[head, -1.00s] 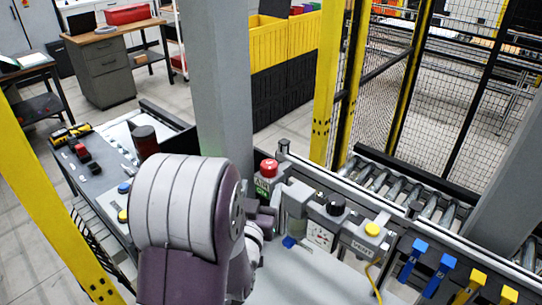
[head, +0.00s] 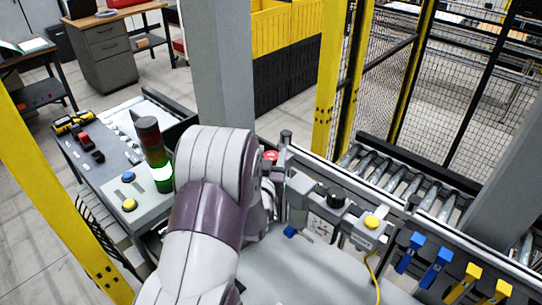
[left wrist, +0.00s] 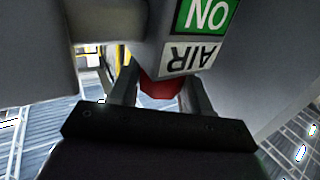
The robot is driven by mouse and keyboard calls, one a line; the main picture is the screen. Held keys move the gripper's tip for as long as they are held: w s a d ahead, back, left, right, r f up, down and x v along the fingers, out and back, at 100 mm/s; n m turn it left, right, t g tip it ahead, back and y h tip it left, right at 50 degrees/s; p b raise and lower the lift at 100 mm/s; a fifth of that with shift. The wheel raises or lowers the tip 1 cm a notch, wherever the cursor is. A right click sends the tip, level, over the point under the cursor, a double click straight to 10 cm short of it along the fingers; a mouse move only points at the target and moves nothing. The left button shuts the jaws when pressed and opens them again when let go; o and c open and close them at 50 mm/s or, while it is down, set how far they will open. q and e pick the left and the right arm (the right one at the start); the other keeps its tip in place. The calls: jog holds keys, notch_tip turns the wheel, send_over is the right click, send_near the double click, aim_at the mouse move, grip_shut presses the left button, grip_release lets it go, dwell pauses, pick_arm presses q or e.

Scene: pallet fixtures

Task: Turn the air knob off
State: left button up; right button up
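The air knob (head: 271,156) is red and sits on the grey air unit, mostly hidden behind my left arm in the head view. In the left wrist view the red knob (left wrist: 159,87) shows between the two fingers of my left gripper (left wrist: 160,82). A finger stands on each side of it, and I see no clear grip on it. Above it is a label (left wrist: 203,30) reading AIR and ON, upside down, with ON on green. My left gripper (head: 269,176) is largely hidden by its own arm in the head view. My right gripper is not in view.
A black knob and gauge unit (head: 322,222) and a yellow button (head: 372,221) stand right of the air unit. Blue and yellow clips (head: 437,266) hang farther right. A lit green signal tower (head: 154,155) and button box stand left. A grey post (head: 218,70) rises behind.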

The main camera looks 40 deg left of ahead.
pick_arm(q)
jog(key=shift+f+m+t+h+b, duration=0.15)
jog(key=shift+m+t+h+b, duration=0.45)
jog(key=shift+m+h+b, duration=0.9)
jog(key=shift+m+h, duration=0.4)
jog(key=shift+h, duration=0.8)
jog(key=shift+m+h, duration=1)
jog(key=shift+h, duration=0.7)
jog(key=shift+r, duration=0.2)
jog(key=o, duration=1)
jog(key=shift+s, duration=0.2)
